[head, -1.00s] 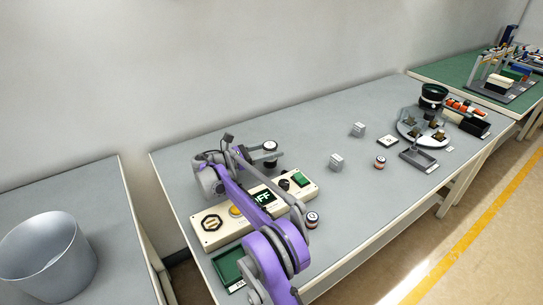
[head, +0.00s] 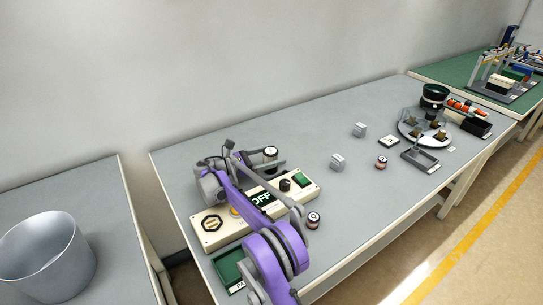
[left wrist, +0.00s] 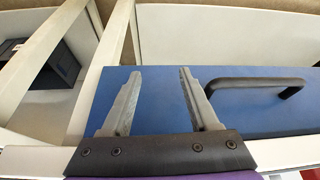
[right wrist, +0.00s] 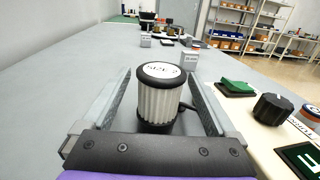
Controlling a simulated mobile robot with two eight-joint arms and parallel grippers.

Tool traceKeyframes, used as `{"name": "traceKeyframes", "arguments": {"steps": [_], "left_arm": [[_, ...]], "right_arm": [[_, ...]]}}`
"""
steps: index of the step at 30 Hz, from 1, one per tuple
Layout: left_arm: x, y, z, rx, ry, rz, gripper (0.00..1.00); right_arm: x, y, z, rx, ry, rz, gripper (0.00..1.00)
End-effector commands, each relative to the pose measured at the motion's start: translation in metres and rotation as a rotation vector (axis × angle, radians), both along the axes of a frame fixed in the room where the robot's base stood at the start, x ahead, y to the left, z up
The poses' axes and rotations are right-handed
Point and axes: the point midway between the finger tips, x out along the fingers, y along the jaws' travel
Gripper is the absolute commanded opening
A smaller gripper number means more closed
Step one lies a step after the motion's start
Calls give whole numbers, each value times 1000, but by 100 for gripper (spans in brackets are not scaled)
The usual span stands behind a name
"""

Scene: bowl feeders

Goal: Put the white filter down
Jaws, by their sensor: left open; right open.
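The white filter (right wrist: 158,100) has a pleated white body, black end caps and a printed label on top. In the right wrist view it stands upright on the grey table between the fingers of my right gripper (right wrist: 160,84). The fingers are open, with gaps visible beside the filter. In the head view the filter (head: 270,152) is behind the control box, partly hidden by my right gripper (head: 265,160). My left gripper (left wrist: 155,95) is open and empty in the left wrist view, in front of a blue panel with a black handle.
The control box (head: 212,233) with its knob and green button stands close to the right gripper. A green tray (head: 226,266) and a small striped part (head: 313,220) are in front. Two grey cubes (head: 338,161) stand farther right.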

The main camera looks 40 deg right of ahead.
Motion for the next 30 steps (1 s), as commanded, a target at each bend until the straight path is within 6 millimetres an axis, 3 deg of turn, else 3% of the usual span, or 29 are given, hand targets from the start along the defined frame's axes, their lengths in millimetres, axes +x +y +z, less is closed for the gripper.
{"name": "traceKeyframes", "arguments": {"steps": [5,18,24,30], "left_arm": [[0,0,4,0,-2,0,61],[-1,0,11,0,-4,0,61],[-1,0,12,0,-4,0,61],[-1,0,12,0,-4,0,61]], "right_arm": [[5,14,3,1,0,3,93],[29,99,3,1,0,3,93],[33,114,3,0,0,0,93],[33,116,3,0,0,0,93]]}}
